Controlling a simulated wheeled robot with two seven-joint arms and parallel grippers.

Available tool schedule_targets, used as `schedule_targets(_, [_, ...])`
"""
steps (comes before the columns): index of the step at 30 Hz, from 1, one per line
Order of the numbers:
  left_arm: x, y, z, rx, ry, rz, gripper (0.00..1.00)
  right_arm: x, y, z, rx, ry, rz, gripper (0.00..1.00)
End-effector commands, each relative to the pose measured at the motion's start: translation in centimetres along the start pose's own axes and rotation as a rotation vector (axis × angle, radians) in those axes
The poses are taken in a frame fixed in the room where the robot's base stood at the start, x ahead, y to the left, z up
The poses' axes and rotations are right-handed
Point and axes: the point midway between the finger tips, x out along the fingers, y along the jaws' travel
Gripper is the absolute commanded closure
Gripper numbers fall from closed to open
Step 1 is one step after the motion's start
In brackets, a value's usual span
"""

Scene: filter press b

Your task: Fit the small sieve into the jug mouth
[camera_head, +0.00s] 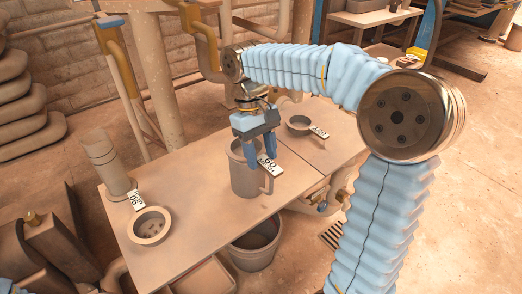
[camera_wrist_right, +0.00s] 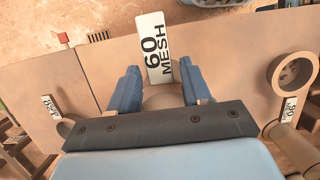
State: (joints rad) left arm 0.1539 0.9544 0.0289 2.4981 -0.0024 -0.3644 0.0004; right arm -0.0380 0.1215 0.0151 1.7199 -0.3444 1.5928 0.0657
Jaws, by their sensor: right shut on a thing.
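The grey jug (camera_head: 250,180) stands upright on the table, its handle to the right. My right gripper (camera_head: 261,151) points down at the jug mouth and is shut on a sieve whose white "60 MESH" tag (camera_head: 270,164) sticks out over the jug's right side. In the right wrist view the tag (camera_wrist_right: 155,48) reads clearly beyond the fingers (camera_wrist_right: 160,72). The fingers hide most of this sieve and the mouth, so I cannot tell whether it sits in the rim or just above. My left gripper is out of view.
A wide sieve (camera_head: 151,225) with a "90" tag lies at the table's front left, near a grey cylinder (camera_head: 104,160). Another tagged sieve (camera_head: 299,124) lies behind the jug to the right. A bucket (camera_head: 256,246) stands below the front edge. Table between wide sieve and jug is clear.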

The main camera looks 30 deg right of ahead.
Motion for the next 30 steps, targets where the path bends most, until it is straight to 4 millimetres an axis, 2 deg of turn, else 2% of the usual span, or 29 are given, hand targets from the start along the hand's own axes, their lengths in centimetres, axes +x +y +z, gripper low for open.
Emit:
schedule_targets(12, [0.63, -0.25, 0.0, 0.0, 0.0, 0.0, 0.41, 1.08, 0.02, -0.27, 0.001, -0.001, 0.0, 0.94])
schedule_targets(13, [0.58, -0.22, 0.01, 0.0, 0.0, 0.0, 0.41, 1.01, 0.02, -0.25, 0.001, 0.0, 0.0, 0.49])
schedule_targets(18, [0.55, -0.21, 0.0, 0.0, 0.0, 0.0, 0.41, 0.97, 0.01, -0.25, 0.0, 0.0, 0.0, 0.23])
schedule_targets(27, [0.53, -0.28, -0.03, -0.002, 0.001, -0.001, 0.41, 0.98, 0.0, -0.25, 0.0, 0.0, 0.0, 0.22])
schedule_targets(30, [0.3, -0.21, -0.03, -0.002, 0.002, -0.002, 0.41, 0.1, -0.01, -0.29, 0.0, 0.002, 0.0, 0.22])
